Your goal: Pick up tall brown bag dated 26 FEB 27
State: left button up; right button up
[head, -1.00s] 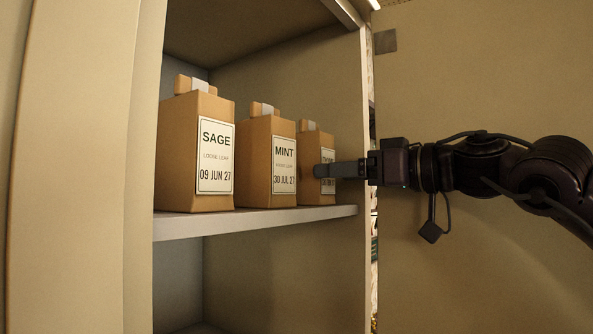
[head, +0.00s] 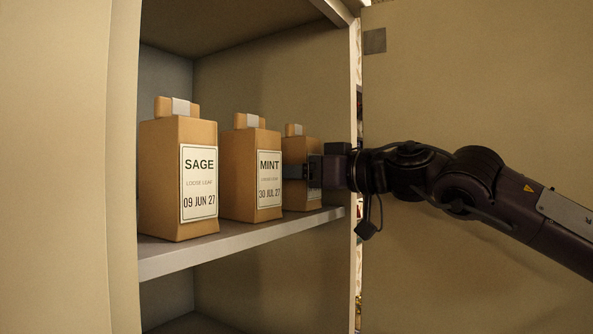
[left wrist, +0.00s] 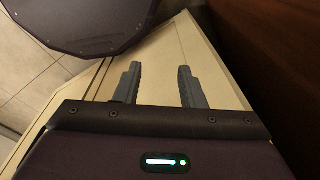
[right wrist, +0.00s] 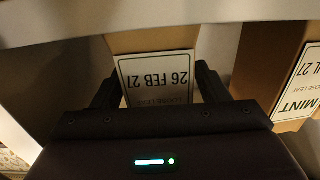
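The tall brown bag dated 26 FEB 27 (right wrist: 152,45) shows upside down in the right wrist view, its white label between the two fingers. In the head view it is the rearmost bag (head: 300,145) in the row, partly covered by my gripper. My right gripper (right wrist: 158,80) is open, with one finger on each side of the bag; I cannot tell if either finger touches it. The bag stands upright on the shelf. My left gripper (left wrist: 158,85) is open and empty in the left wrist view, and is not in the head view.
A brown MINT bag (head: 238,170) stands just beside the dated bag, and a SAGE bag (head: 165,180) stands nearer. All are on a pale shelf (head: 240,238) with a cabinet side post (head: 355,120) on its right. The space below the shelf looks empty.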

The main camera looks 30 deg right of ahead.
jog(key=c, duration=0.9)
jog(key=shift+o, duration=0.2)
